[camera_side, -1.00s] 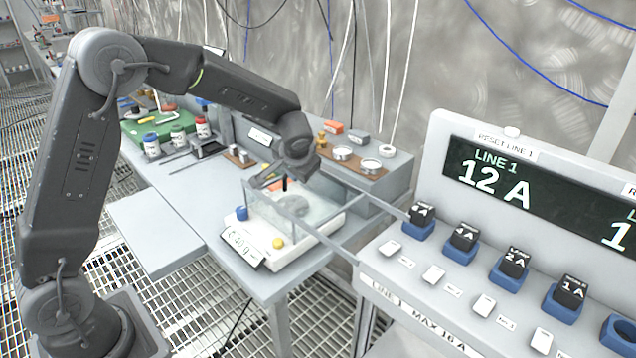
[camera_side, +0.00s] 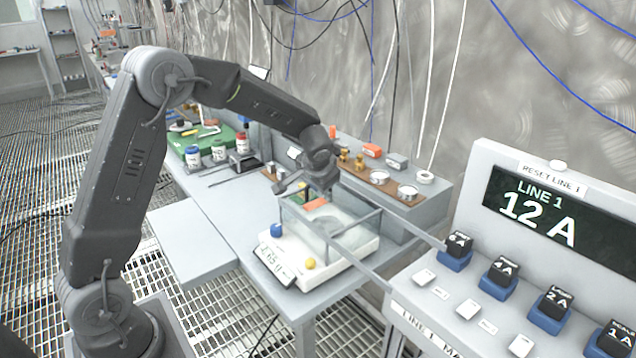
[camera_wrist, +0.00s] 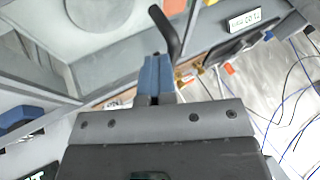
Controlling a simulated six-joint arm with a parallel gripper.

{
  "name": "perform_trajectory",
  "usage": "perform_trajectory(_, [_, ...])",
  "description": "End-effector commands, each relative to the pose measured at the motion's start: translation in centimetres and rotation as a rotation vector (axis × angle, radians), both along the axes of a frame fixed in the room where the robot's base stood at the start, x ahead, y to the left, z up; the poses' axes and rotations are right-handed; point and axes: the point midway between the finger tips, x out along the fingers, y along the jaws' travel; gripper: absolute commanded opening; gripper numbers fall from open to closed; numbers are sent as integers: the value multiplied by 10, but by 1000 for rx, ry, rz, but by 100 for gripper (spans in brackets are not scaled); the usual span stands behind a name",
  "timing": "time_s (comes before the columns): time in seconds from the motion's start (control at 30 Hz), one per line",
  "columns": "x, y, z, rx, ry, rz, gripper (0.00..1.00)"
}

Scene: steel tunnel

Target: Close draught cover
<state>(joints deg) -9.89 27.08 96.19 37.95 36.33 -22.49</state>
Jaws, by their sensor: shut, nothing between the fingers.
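The draught cover is a clear box (camera_side: 345,232) on the white balance (camera_side: 338,266) in the side view. Its panels and frame also show at the left in the wrist view, over a round pale pan (camera_wrist: 100,12). My gripper (camera_side: 281,188) is at the box's upper back-left edge, with fingers pointing left. In the wrist view my gripper (camera_wrist: 155,68) has its blue-grey fingers together and empty. A dark bent bar (camera_wrist: 169,32), perhaps the cover's handle, stands right by the fingertips. I cannot tell whether they touch. How far the cover is open is unclear.
Bottles (camera_side: 218,150) stand behind left; a raised shelf with weights (camera_side: 380,178) is behind right. The Line 1 panel (camera_side: 530,215) is at right.

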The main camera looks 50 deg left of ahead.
Motion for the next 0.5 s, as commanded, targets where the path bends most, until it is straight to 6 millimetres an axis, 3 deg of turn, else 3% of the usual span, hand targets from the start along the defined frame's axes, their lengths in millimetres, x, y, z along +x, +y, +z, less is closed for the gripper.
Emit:
perform_trajectory(0.23, [0, -43, 12, -1, -6, -8, 0])
perform_trajectory(0.5, [-23, -68, 64, -3, -8, -4, 0])
